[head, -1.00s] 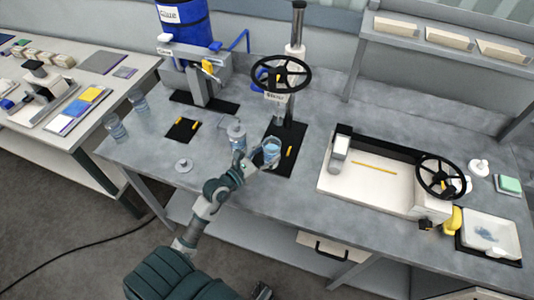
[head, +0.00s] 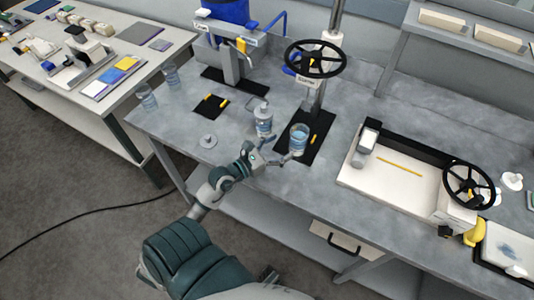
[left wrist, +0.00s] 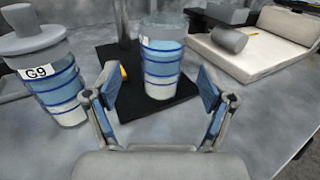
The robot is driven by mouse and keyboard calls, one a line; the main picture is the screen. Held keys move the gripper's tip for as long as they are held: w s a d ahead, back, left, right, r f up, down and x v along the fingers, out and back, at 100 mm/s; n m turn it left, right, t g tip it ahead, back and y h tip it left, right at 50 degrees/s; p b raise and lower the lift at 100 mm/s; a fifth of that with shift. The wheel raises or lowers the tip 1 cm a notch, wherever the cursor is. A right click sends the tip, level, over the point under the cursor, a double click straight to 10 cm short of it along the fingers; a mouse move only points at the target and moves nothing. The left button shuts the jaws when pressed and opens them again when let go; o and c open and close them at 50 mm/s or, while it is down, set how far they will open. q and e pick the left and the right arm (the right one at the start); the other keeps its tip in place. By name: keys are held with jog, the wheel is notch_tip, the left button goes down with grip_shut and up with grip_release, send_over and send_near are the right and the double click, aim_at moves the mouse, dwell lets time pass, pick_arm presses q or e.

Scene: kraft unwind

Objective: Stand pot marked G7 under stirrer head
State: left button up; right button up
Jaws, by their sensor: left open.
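A clear pot with blue bands and pale contents (head: 299,139) stands upright on the black base plate (head: 310,155) of the stirrer. No mark is readable on it. The stirrer head (head: 306,82) is above and behind it; I cannot tell if they line up exactly. My left gripper (head: 274,155) is open just in front of the pot. In the left wrist view the pot (left wrist: 162,62) stands ahead of the spread fingers (left wrist: 158,95), apart from them. A lidded pot marked G9 (left wrist: 55,82) stands to the left; it also shows in the head view (head: 264,122). My right gripper is out of view.
A loose grey lid (head: 208,141) lies on the bench at left. Two clear pots (head: 171,77) stand at the bench's left end. A black handwheel (head: 316,58) hangs over the stirrer. A cream machine (head: 405,185) takes up the right side.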

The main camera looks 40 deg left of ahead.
pick_arm(q)
jog(key=b+v, duration=0.1)
jog(key=v, duration=0.5)
jog(key=shift+f, duration=0.15)
jog(key=shift+s+a, duration=0.3)
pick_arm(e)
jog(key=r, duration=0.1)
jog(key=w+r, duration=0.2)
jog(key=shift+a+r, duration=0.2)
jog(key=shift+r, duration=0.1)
pick_arm(q)
jog(key=shift+d, duration=0.2)
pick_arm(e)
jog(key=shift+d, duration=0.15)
